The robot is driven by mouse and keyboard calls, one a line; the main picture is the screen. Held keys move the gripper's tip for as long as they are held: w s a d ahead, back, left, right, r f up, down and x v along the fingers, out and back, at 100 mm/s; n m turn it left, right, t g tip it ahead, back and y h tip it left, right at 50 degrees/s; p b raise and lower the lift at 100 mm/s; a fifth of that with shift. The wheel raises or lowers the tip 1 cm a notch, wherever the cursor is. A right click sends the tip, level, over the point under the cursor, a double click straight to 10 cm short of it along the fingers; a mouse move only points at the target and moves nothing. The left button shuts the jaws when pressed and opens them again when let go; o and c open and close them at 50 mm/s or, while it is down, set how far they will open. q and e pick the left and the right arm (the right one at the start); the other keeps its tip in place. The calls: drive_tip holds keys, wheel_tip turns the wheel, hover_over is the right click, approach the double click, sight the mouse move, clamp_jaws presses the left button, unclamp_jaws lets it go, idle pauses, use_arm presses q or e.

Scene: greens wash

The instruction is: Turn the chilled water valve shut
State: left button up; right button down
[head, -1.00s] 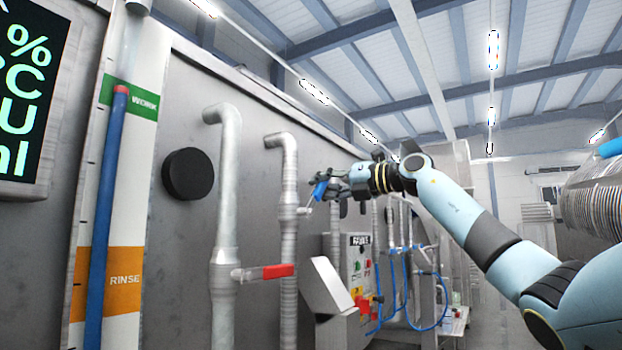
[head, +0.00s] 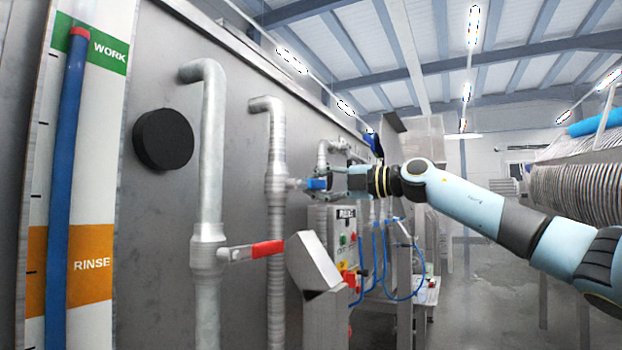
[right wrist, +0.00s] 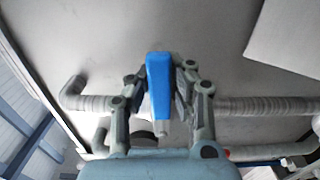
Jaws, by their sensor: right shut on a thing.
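The chilled water valve has a blue lever (head: 317,184) on the second grey pipe (head: 277,226) along the metal wall. The lever stands out sideways from the pipe, about level. My right gripper (head: 328,182) is shut on the blue lever, its arm reaching in from the right. In the right wrist view, the blue lever (right wrist: 160,80) lies between the two fingers of the gripper (right wrist: 163,88). The fingers hide part of the lever in the head view. My left gripper is not in view.
A valve with a red lever (head: 254,250) sits on the nearer pipe (head: 208,160), to the left and lower. A control box (head: 345,240) and a slanted metal housing (head: 315,262) stand below my gripper. Blue hoses (head: 384,262) hang behind. The floor at right is open.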

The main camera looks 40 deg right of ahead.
drive_tip(key=shift+f+m, duration=0.3)
drive_tip(key=shift+w+f, duration=0.1)
drive_tip(key=shift+f, duration=0.05)
drive_tip(key=c, duration=1.7)
unclamp_jaws()
drive_tip(key=o, duration=0.5)
drive_tip(key=shift+s+d, duration=0.25)
drive_tip(key=shift+s, duration=0.15)
drive_tip(key=shift+o, duration=0.2)
drive_tip(key=shift+w+a, duration=0.15)
drive_tip(key=shift+r, duration=0.25)
wheel_tip(320, 180, up, 10)
drive_tip(key=shift+f, duration=0.15)
